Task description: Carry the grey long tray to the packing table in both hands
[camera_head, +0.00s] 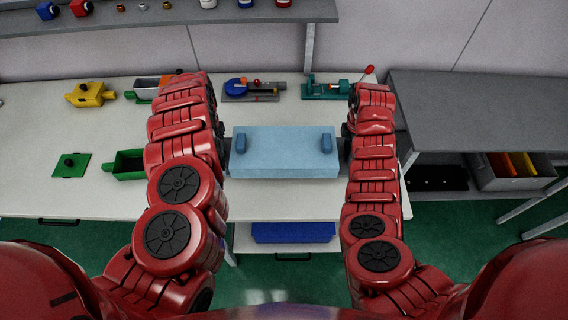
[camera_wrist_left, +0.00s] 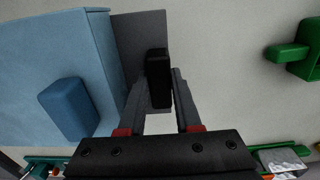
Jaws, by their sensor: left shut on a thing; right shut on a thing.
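The grey long tray (camera_wrist_left: 131,32) shows in the left wrist view as a flat grey plate under a light blue box (camera_head: 285,156), with a black handle (camera_wrist_left: 157,68) at its end. In the head view the box covers most of the tray. My left gripper (camera_wrist_left: 158,88) is shut on that black handle, beside the box. My right gripper (camera_head: 345,146) is at the tray's right end, shut on it, with its fingers mostly hidden by my arm. A grey-topped table (camera_head: 478,112) stands at the right; I cannot tell whether it is the packing table.
The tray is over a white worktable (camera_head: 60,195). Behind it are a blue fixture (camera_head: 236,88) and a green vise-like fixture (camera_head: 320,90). A yellow part (camera_head: 86,95) and green bin (camera_head: 128,166) lie left. The grey table's top is clear, with a bin (camera_head: 512,172) below.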

